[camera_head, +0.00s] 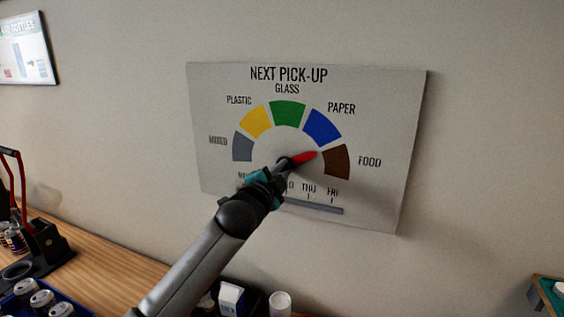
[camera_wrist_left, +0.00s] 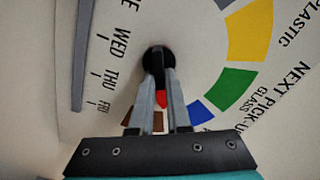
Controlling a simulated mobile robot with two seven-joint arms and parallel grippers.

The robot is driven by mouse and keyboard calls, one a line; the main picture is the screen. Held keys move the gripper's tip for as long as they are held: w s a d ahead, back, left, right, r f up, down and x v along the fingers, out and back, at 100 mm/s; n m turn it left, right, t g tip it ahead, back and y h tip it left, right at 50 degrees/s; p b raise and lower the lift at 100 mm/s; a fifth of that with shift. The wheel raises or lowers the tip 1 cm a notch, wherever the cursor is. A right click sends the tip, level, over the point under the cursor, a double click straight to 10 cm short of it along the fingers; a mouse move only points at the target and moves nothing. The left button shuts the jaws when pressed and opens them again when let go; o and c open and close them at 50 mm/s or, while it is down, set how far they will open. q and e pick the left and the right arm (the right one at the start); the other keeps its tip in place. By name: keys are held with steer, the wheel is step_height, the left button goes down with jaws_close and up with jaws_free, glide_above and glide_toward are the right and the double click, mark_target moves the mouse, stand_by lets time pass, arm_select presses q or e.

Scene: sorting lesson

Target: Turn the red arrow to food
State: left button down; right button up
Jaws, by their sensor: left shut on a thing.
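The white sign board (camera_head: 385,80) hangs on the wall and carries a dial with coloured wedges. The red arrow (camera_head: 304,157) points right and slightly up, its tip near the upper inner corner of the brown FOOD wedge (camera_head: 337,162). The blue PAPER wedge (camera_head: 322,127) is just above. My left gripper (camera_head: 283,165) is shut on the red arrow near its dark hub. In the left wrist view, the gripper's fingers (camera_wrist_left: 160,75) close at the hub, with a bit of the red arrow (camera_wrist_left: 161,98) showing between them. My right gripper is not in view.
A wooden counter (camera_head: 105,255) at lower left holds a blue crate of cans (camera_head: 42,300) and a black and red device (camera_head: 40,240). A green-topped table edge (camera_head: 550,290) shows at lower right.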

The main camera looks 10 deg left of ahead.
arm_select(q)
steer(key=shift+f+m+p, duration=0.15)
steer(key=shift+m+p, duration=0.6)
steer(key=shift+m, duration=0.95)
steer(key=c, duration=0.9)
jaws_free()
steer(key=shift+d, duration=0.1)
steer(key=s+a, duration=0.1)
steer(key=s, duration=0.4)
steer(key=s+a+b, duration=0.1)
steer(key=s, duration=0.4)
steer(key=s+a+b, duration=0.1)
steer(key=s, duration=0.4)
